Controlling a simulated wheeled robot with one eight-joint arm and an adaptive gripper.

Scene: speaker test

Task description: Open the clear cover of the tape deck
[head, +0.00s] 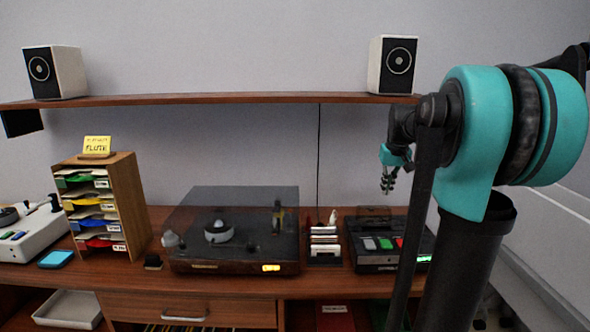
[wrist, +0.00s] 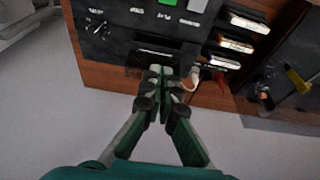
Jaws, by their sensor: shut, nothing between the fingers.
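The tape deck (head: 376,259) is a dark box with wooden sides at the right of the desk, partly hidden by my arm in the head view. Green, white and red keys line its front. In the wrist view its top panel (wrist: 112,24) shows, with a dark cassette window (wrist: 158,51) near the rear edge. My gripper (head: 388,184) hangs above the rear of the deck, fingers down, shut and empty. In the wrist view its fingertips (wrist: 163,76) overlap the deck's rear edge; contact is unclear.
A turntable (head: 235,235) with a tinted lid stands left of the deck. A shelf (head: 220,98) with two speakers runs above. Bare wall lies behind the desk.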

